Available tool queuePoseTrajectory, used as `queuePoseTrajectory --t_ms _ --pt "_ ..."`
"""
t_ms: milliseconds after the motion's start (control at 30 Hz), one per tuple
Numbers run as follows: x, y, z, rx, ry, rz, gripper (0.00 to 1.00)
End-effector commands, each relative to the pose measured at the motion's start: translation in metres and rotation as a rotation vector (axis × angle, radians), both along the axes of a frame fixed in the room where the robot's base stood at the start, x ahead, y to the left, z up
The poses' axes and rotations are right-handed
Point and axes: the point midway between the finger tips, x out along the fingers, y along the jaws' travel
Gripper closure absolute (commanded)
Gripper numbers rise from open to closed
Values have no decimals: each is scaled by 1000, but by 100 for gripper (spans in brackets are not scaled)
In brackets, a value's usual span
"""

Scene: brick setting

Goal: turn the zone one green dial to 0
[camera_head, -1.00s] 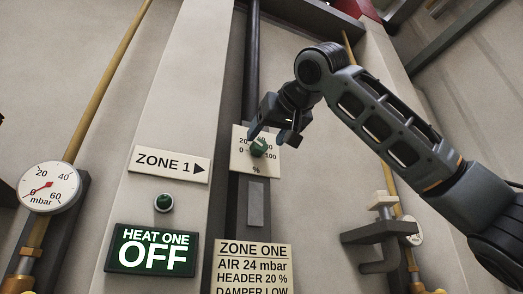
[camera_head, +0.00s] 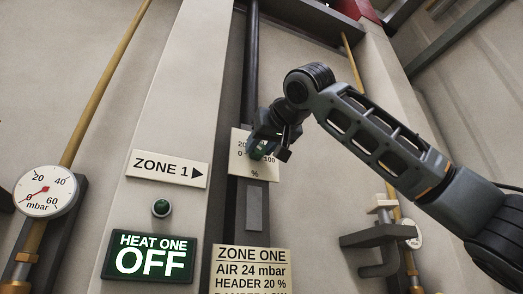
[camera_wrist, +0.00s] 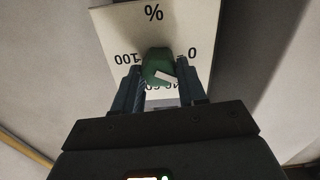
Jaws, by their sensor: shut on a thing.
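The green dial (camera_head: 257,153) sits on a pale scale plate (camera_head: 262,174) marked from 0 to 100 with a % sign. In the wrist view the plate (camera_wrist: 200,25) appears upside down. There the green dial (camera_wrist: 157,64) stands between the two fingers, with a white pointer mark on it. My gripper (camera_head: 262,148) is at the plate and its fingers are shut on the dial. In the wrist view my gripper (camera_wrist: 160,88) has one finger on each side of the knob. The fingers hide part of the scale, so the exact reading is hard to tell.
A ZONE 1 sign (camera_head: 166,169), a green button (camera_head: 161,208) and a lit HEAT ONE OFF panel (camera_head: 150,257) are to the left. A ZONE ONE readout (camera_head: 252,270) below shows header 20 %. A mbar gauge (camera_head: 46,191) and a clamp-like bracket (camera_head: 375,237) flank the column.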

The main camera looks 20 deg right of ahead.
Motion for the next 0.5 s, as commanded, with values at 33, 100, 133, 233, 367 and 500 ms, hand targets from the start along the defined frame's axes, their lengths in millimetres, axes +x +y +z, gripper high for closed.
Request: queuePoseTrajectory --t_ms 33,100,133,233,367,500 --pt "0 0 0 0 0 0 75" --pt "0 0 0 0 0 0 81" --pt "0 0 0 0 0 0 84" --pt "0 0 0 0 0 0 89" --pt "0 0 0 -9 0 1 89" --pt "0 0 0 -46 0 1 89"
